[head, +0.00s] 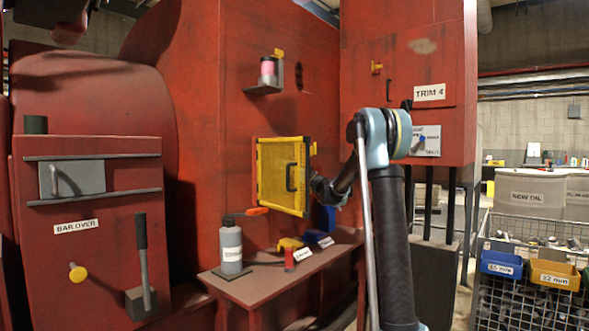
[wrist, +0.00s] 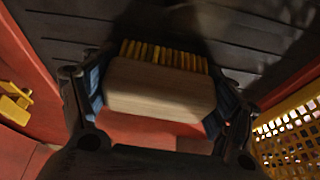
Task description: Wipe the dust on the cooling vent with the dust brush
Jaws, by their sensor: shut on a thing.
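The dust brush (wrist: 160,90) has a pale wooden block and yellow bristles. My gripper (wrist: 158,100) is shut on the sides of its block, with the bristles pointing away from me. Beyond the bristles is the cooling vent (wrist: 270,35), a dark slatted panel with a darker, dusty-looking smudge near its top middle. The bristles look close to the slats; I cannot tell whether they touch. In the head view my gripper (head: 322,188) is beside the yellow mesh door (head: 278,176), its fingers partly hidden. The brush and vent are hidden there.
The yellow mesh also shows close to my gripper at right in the wrist view (wrist: 290,135). Below it in the head view, a red shelf (head: 255,285) holds a grey bottle (head: 231,247) and clamp-like yellow and blue items. A bin rack (head: 530,290) stands at right.

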